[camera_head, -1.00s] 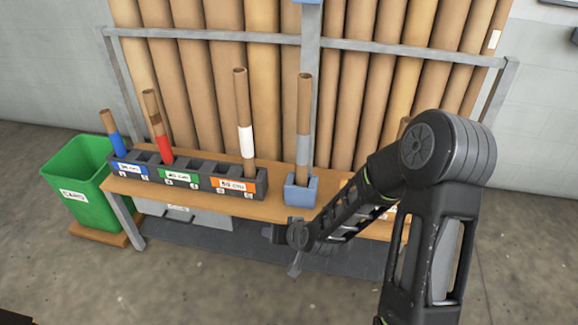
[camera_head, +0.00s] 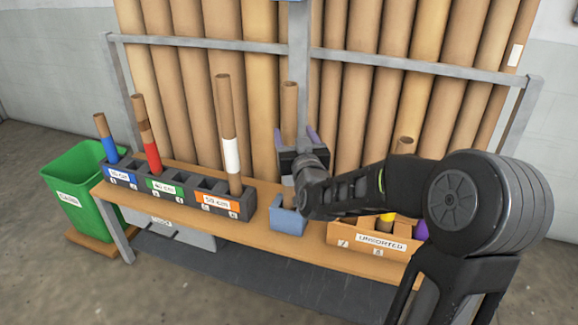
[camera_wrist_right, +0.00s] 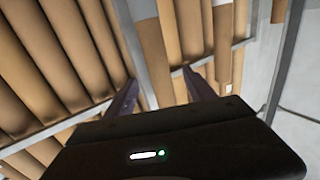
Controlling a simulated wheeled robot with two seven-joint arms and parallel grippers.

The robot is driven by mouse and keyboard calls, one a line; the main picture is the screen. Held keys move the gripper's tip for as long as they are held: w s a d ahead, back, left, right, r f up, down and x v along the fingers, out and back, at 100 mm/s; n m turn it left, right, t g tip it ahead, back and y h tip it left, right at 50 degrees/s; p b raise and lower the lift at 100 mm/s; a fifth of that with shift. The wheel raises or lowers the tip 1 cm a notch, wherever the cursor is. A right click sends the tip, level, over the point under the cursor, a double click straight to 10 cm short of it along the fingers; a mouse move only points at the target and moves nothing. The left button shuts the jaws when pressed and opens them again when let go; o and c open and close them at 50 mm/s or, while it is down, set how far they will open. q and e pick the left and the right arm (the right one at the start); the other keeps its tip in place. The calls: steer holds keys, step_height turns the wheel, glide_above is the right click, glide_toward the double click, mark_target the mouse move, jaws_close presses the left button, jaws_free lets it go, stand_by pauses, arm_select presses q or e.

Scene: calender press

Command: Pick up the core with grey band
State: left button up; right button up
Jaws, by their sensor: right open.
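The core with grey band (camera_head: 290,100) stands upright in a small blue holder (camera_head: 287,221) on the bench. Its brown top shows in the head view, while my right gripper hides its middle. My right gripper (camera_head: 296,138) is open at the core, with one purple finger on each side of it. In the right wrist view the core (camera_wrist_right: 156,60) passes between the open fingers (camera_wrist_right: 160,85), with a grey patch at the top edge. I cannot tell whether the fingers touch it. My left gripper is not in view.
A dark rack (camera_head: 180,190) holds cores with blue (camera_head: 109,150), red (camera_head: 151,155) and white (camera_head: 231,155) bands. An "unsorted" box (camera_head: 340,236) stands right of the holder, partly behind my arm. A green bin (camera_head: 75,200) is at left. Tall tubes (camera_head: 260,60) and a metal rail stand behind.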

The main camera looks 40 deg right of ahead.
mark_target(291, 123)
steer(key=shift+x, duration=1.25)
steer(key=x, duration=0.5)
steer(key=shift+d+r, duration=0.15)
steer(key=shift+c, duration=0.4)
jaws_close()
steer(key=shift+r, duration=0.1)
